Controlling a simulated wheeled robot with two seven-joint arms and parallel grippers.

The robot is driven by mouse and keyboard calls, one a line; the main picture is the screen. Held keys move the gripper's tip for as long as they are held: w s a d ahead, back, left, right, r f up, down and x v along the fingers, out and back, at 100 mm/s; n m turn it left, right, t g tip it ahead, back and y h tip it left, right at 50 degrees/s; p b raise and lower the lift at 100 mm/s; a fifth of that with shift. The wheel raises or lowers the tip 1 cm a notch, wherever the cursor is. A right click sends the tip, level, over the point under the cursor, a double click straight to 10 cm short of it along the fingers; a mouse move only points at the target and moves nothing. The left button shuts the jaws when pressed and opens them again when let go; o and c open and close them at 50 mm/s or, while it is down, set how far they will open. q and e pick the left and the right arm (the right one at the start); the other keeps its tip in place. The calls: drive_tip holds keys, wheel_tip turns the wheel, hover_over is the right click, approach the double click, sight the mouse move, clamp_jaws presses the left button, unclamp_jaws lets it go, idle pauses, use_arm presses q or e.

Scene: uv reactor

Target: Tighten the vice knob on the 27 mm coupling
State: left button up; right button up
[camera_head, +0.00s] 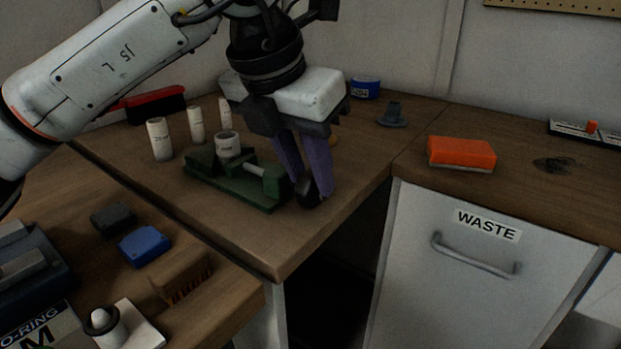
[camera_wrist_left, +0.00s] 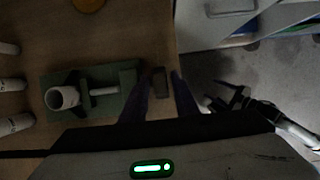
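The green vice (camera_head: 235,187) stands on the wooden bench, and a white coupling (camera_head: 227,144) sits upright in its jaws. The vice also shows in the left wrist view (camera_wrist_left: 112,105), with the coupling (camera_wrist_left: 62,97) at its left end. The black vice knob (camera_head: 308,194) is at the screw end. My left gripper (camera_head: 308,180) points down with its purple fingers apart, one on each side of the knob (camera_wrist_left: 160,82). Narrow gaps seem to show beside the knob; contact is unclear. My right gripper (camera_wrist_left: 230,98) seems to show dark and small in the left wrist view.
Several white labelled cylinders (camera_head: 160,139) stand behind and left of the vice. An orange block (camera_head: 461,153) lies on the bench at right, above the WASTE drawer (camera_head: 490,260). Blue (camera_head: 145,246) and brown (camera_head: 182,276) blocks lie on the nearer bench. The bench edge is just right of the knob.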

use_arm(q)
drive_tip(key=shift+w+d+f, duration=0.1)
drive_tip(key=shift+w+f, duration=0.1)
drive_tip(key=shift+f, duration=0.3)
